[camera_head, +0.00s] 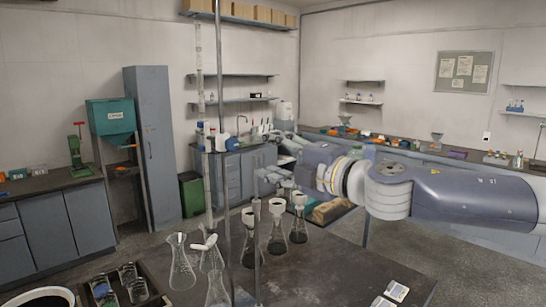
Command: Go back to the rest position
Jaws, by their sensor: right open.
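My right arm (450,195) reaches in from the right, above the near dark table (350,262). My right gripper (266,181) is at its far end, small in the picture and pointing left. It is open, and I see nothing held in it. It appears above and behind the dark-filled flasks in the picture; the exact distance cannot be told. My left gripper is not in view.
Several glass flasks (181,268) stand on the near table by a tall thin rod (222,120). Dark-filled flasks (277,236) stand closer to my arm. A tray of glassware (152,288) is front left. A grey cabinet (152,145) and benches line the walls.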

